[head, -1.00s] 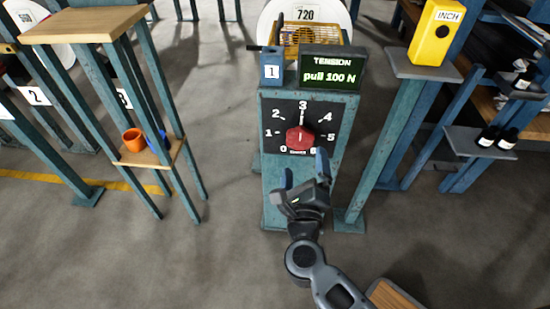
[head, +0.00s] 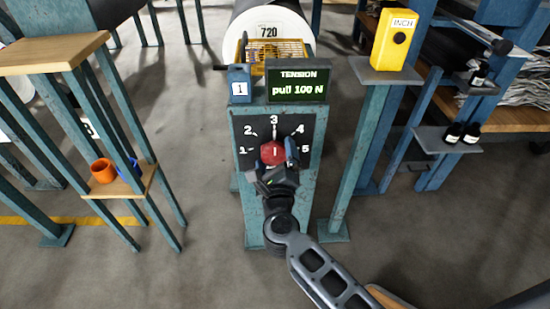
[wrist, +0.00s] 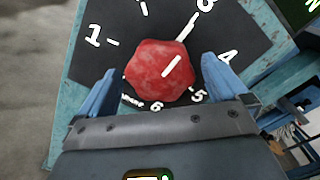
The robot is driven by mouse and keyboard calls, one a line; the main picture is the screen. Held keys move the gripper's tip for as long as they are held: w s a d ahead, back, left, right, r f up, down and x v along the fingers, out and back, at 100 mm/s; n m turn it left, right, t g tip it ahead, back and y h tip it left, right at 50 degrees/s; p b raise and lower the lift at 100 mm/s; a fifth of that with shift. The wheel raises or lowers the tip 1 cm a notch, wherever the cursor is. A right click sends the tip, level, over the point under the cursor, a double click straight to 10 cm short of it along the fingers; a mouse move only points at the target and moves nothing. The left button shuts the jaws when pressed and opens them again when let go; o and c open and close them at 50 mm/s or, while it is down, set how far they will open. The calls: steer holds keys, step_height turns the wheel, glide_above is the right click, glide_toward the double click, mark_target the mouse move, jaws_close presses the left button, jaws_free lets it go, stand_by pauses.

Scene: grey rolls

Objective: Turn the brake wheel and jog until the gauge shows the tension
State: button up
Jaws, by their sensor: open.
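The red brake wheel (head: 273,152) is on a black dial (head: 300,140) on the front of the teal post. In the wrist view the wheel (wrist: 160,72) sits between the blue fingertips, with a gap visible on either side. My gripper (head: 277,160) is open at the wheel; I cannot tell whether its tips reach past the wheel's face. The tension display (head: 298,84) above reads "pull 100 N". The yellow INCH box (head: 394,40) with a dark round button stands on a shelf to the right.
A wooden shelf stand (head: 55,52) at left holds an orange cup (head: 103,171). Small bottles sit on shelves at right. Floor between stands is clear.

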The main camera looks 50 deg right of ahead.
steer(key=c, duration=1)
steer(key=shift+c, duration=0.2)
steer(key=shift+p, duration=0.3)
steer(key=shift+r+n+p, duration=0.25)
steer(key=shift+n+p, duration=0.65)
steer(key=shift+p, duration=0.3)
steer(key=n+p, duration=0.2)
steer(key=p, duration=0.1)
steer(key=shift+n, duration=0.3)
steer(key=n+p, duration=0.3)
steer(key=p, duration=0.1)
steer(key=shift+n, duration=0.3)
steer(key=shift+f+n+p, duration=0.2)
steer(key=shift+n+p, duration=1.25)
steer(key=shift+n, duration=0.35)
steer(key=shift+f, duration=0.1)
